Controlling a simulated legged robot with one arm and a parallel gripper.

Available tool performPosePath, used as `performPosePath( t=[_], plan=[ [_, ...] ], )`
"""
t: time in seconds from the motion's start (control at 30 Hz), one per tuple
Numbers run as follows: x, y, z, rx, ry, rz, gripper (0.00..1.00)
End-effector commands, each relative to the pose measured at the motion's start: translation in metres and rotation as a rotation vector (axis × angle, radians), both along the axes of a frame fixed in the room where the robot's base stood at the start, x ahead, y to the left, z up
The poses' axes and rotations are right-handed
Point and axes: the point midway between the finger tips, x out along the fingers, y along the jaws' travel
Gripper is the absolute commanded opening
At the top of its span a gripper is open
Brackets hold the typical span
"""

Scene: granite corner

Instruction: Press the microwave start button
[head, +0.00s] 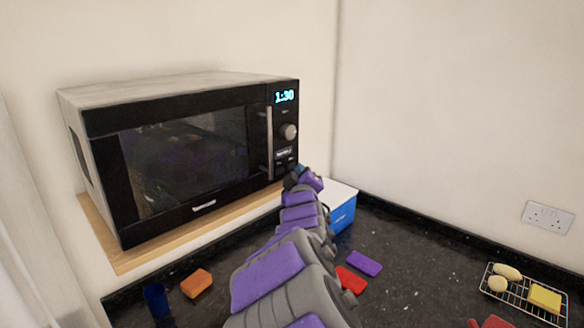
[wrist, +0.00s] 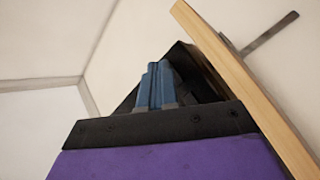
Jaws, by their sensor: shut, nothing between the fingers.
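The black and silver microwave (head: 185,160) sits on a wooden shelf (head: 130,258) in the head view, door shut. Below are a round dial (head: 289,131), a light label (head: 284,153) and small buttons (head: 285,162) too small to read, so I cannot tell which is start. My gripper (head: 292,179) is just below the lower end of the control panel, partly hidden by my wrist; contact cannot be told. In the wrist view my gripper's blue fingers (wrist: 154,82) are together and empty, beside the wooden shelf edge (wrist: 245,85).
A blue box with a white lid (head: 342,212) stands behind my arm. On the dark counter lie an orange sponge (head: 196,283), a blue cup (head: 157,301), purple (head: 364,263) and red (head: 350,280) blocks, and a wire rack (head: 519,308). A wall socket (head: 547,217) is at right.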

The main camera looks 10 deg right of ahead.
Motion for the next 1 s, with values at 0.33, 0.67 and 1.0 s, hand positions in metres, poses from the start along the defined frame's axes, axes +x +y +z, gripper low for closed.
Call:
performPosePath(
  t=[0.33,0.67,1.0],
  plan=[
    [0.0048,0.0033,0.0019,0.001,-0.002,0.000,0.00],
    [0.0058,0.0038,0.0017,0.001,-0.002,0.000,0.00],
    [0.0074,0.0049,0.0016,0.001,-0.001,-0.001,0.00]
  ],
)
